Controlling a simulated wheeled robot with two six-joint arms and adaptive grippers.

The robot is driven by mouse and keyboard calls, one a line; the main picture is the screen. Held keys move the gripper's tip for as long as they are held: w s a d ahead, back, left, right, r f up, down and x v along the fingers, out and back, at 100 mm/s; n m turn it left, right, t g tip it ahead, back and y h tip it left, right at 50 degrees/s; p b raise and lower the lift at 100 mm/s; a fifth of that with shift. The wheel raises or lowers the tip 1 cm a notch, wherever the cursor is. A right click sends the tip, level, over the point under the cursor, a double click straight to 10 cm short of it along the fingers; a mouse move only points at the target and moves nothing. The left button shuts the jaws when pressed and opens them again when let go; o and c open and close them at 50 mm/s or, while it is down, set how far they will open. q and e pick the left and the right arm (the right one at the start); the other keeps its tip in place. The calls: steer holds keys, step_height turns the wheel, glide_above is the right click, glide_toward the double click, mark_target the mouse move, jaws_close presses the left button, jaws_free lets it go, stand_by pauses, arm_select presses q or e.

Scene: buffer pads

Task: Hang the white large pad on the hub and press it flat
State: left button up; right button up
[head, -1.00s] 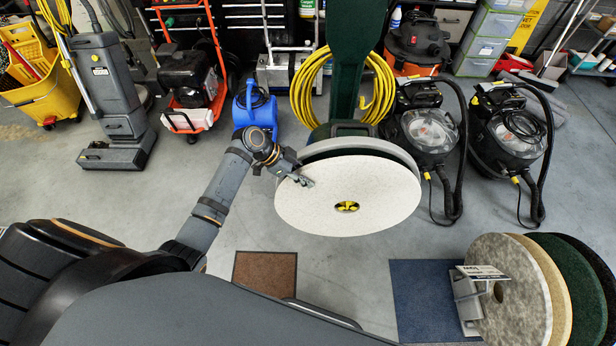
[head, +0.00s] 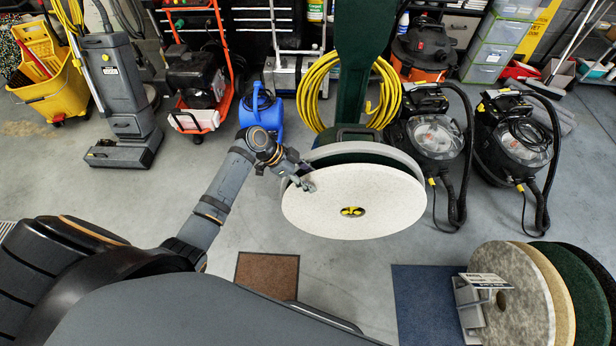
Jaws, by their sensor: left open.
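The white large pad (head: 330,208) is a pale speckled disc in the middle of the head view. It hangs in front of the tipped-back green floor machine (head: 352,70), and the yellow-and-black hub (head: 352,211) shows through its centre hole. A dark green band and a grey rim (head: 365,148) show behind its upper edge, so the top does not look flush. My left gripper (head: 305,185) is open at the pad's upper left edge, with its fingertips over the face. I cannot tell whether they touch it. My right gripper is not in view.
A rack (head: 470,312) of upright grey, cream, green and black pads stands at lower right. A brown mat (head: 266,273) and a blue mat (head: 425,300) lie on the floor. Two black vacuums (head: 432,135) stand right of the machine; a blue container (head: 262,115) stands left.

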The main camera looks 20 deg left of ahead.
arm_select(q)
steer(key=shift+a+r, duration=0.15)
steer(key=shift+a, duration=0.05)
steer(key=v, duration=1.1)
steer(key=shift+r, duration=0.25)
